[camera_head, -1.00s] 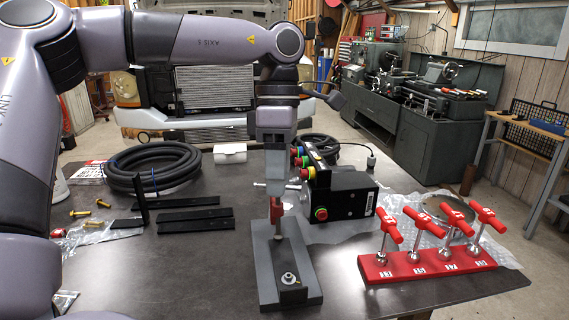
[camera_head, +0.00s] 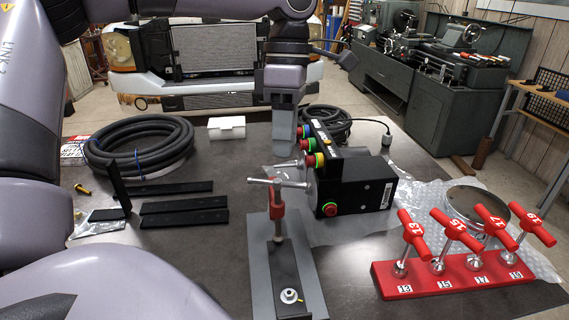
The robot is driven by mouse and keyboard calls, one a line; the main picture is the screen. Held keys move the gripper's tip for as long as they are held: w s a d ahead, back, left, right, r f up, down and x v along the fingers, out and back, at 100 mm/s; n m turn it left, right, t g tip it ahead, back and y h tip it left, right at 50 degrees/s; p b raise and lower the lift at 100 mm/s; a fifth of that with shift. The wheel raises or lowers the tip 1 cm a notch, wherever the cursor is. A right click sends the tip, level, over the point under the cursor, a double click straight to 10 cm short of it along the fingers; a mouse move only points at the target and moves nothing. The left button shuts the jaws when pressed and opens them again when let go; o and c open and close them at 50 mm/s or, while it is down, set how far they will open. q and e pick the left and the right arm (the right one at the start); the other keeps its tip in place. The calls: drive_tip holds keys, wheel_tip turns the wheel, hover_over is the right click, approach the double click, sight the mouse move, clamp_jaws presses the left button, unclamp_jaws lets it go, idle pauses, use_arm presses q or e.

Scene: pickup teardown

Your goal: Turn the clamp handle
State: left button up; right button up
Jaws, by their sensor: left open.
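The clamp (camera_head: 277,208) stands on a flat grey base plate (camera_head: 259,290) at the front middle of the table. My left gripper (camera_head: 285,143) points down, above and a little behind the handle in the picture. It is clear of the handle and holds nothing that I can see. It is seen edge-on, so the gap between its fingers is hidden. My right gripper is not in view.
A black control box (camera_head: 358,187) with coloured buttons stands right of the clamp. A red rack (camera_head: 445,277) with several numbered T-handles is at the front right. A coiled black hose (camera_head: 140,147) and black bars (camera_head: 184,219) lie left.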

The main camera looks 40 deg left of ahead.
sight(277, 184)
use_arm(q)
drive_tip(key=f, duration=0.4)
drive_tip(key=s+f, duration=0.1)
drive_tip(key=f, duration=0.1)
drive_tip(key=shift+d+p, duration=0.35)
clamp_jaws()
